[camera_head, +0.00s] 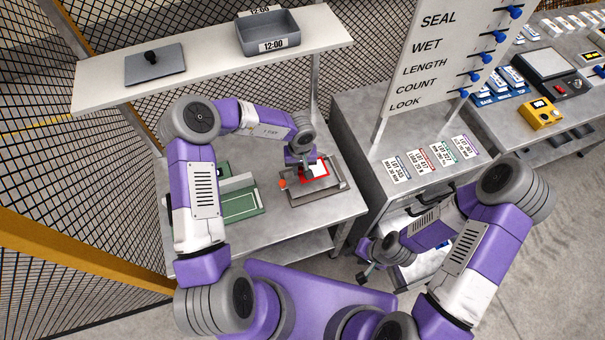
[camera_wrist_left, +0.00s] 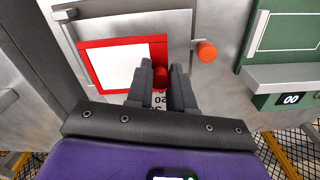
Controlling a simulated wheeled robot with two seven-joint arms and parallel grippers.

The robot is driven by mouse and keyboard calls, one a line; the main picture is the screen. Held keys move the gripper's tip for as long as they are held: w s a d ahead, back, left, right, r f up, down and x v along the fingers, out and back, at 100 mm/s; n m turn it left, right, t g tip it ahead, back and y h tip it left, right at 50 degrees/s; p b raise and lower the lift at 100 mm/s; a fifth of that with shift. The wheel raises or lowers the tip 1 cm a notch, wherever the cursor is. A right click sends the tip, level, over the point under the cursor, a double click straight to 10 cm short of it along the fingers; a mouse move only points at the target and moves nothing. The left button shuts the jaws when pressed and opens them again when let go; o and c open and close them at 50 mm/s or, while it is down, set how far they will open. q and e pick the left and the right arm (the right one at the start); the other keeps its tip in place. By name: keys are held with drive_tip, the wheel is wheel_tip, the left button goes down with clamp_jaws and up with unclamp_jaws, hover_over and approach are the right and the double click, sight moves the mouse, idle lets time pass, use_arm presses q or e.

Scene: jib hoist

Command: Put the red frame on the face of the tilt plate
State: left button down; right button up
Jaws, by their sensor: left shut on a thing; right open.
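The red frame (camera_head: 325,161), a square red border around a white face, is at the tilt plate (camera_head: 330,190) on the table. In the left wrist view, the red frame (camera_wrist_left: 86,68) lies over the grey plate (camera_wrist_left: 130,22), near its lower part; I cannot tell whether it touches. My left gripper (camera_head: 307,172) is shut on the frame's red knob, which shows between the fingers (camera_wrist_left: 160,84). The frame's corner beside the fingers is partly hidden. My right gripper (camera_head: 366,271) is open and empty, low in front of the drawer cabinet, away from the plate.
An orange knob (camera_wrist_left: 207,52) sits beside the plate. A green device (camera_head: 239,199) stands left of it on the table. A shelf (camera_head: 210,62) with a grey bin (camera_head: 268,36) hangs above the back. A cabinet with cards (camera_head: 421,160) and a sign board (camera_head: 445,50) stands right.

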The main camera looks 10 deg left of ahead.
sight(301, 176)
use_arm(q)
wheel_tip(301, 176, down, 2)
drive_tip(key=shift+w+f, duration=0.1)
drive_tip(key=shift+f, duration=0.05)
wheel_tip(301, 176, down, 3)
drive_tip(key=shift+f+b, duration=0.1)
drive_tip(key=shift+b, duration=0.3)
drive_tip(key=shift+w, duration=0.1)
drive_tip(key=shift+f, duration=0.1)
drive_tip(key=c, duration=1)
unclamp_jaws()
